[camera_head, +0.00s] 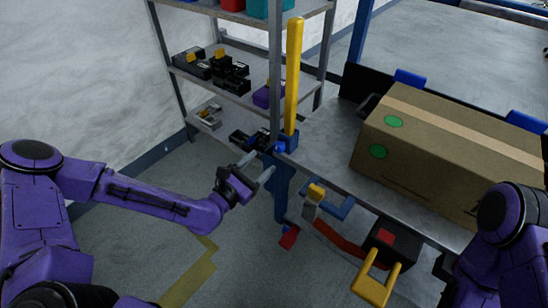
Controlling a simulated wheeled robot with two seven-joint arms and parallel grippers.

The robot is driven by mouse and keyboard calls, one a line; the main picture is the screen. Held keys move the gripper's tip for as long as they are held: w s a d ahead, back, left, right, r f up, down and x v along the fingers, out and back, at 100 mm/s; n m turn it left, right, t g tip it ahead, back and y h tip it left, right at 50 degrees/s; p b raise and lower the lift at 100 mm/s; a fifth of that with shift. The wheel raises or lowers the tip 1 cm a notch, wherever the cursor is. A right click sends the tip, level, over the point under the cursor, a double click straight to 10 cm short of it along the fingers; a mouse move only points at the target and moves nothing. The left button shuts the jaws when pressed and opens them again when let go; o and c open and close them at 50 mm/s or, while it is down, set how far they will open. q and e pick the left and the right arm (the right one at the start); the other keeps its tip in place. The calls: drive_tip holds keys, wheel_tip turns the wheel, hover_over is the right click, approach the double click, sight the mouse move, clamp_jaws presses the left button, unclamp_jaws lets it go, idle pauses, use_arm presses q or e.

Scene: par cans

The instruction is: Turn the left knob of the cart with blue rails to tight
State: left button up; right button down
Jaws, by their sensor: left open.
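The grey-topped cart (325,130) stands right of centre, with blue fittings at its corner and edges. On its near edge a small yellow knob-like piece (316,191) sits on a grey block, beside a short blue rail (338,207). I cannot tell for sure whether this is the left knob, or how tight it is. My left gripper (258,167) is open and empty, left of the yellow piece and apart from it, near the blue corner post. My right arm (503,225) enters at the lower right; its gripper is out of view.
A cardboard box (435,150) with green dots lies on the cart. A tall yellow post (293,75) rises at its corner. A black box with a red top (395,240) and a yellow handle (376,284) hang at the near edge. A metal shelf (270,75) stands behind.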

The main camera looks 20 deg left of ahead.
sight(276, 150)
use_arm(q)
drive_tip(key=x, duration=0.7)
drive_tip(key=shift+f, duration=0.1)
drive_tip(key=shift+c, duration=0.2)
drive_tip(key=c, duration=1)
